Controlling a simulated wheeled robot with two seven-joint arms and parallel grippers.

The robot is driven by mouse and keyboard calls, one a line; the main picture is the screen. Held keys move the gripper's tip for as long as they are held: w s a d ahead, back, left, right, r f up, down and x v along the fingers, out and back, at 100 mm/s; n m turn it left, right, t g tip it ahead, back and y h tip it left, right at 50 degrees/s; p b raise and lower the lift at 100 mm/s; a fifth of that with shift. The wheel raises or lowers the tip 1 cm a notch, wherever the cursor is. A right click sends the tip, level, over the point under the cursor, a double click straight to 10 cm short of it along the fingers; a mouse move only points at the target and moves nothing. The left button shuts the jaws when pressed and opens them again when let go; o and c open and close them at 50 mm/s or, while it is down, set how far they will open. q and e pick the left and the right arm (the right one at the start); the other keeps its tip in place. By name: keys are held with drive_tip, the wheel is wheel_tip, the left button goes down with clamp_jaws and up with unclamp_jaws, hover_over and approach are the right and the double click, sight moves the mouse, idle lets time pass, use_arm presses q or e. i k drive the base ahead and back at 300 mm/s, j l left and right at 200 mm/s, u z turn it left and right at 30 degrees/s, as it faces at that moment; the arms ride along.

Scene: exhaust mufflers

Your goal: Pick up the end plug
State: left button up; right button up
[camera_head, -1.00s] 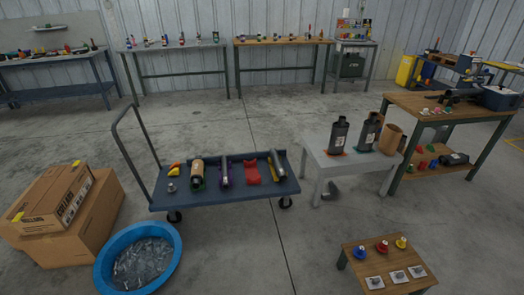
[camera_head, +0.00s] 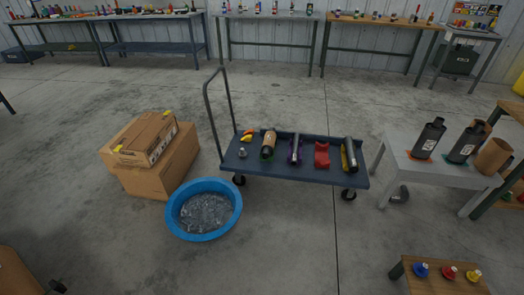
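No part is clearly marked as the end plug. A small round grey metal piece (camera_head: 242,153) sits at the left end of the blue cart (camera_head: 228,166); it may be the plug, but it is too small to tell. A blue piece (camera_head: 421,270), a red piece (camera_head: 449,272) and a yellow piece (camera_head: 473,276), each with a pale top, stand on a low wooden table (camera_head: 415,284) at the lower right. Neither of my grippers is in view.
The cart also carries several cylinders and a red block (camera_head: 321,155). A blue tub (camera_head: 204,236) of clear bits and stacked cardboard boxes (camera_head: 160,170) stand to its left. A grey table (camera_head: 435,178) with dark canisters is at right. The floor in front of the cart is clear.

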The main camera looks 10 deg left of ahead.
sight(473, 276)
drive_tip(key=z, duration=1.85)
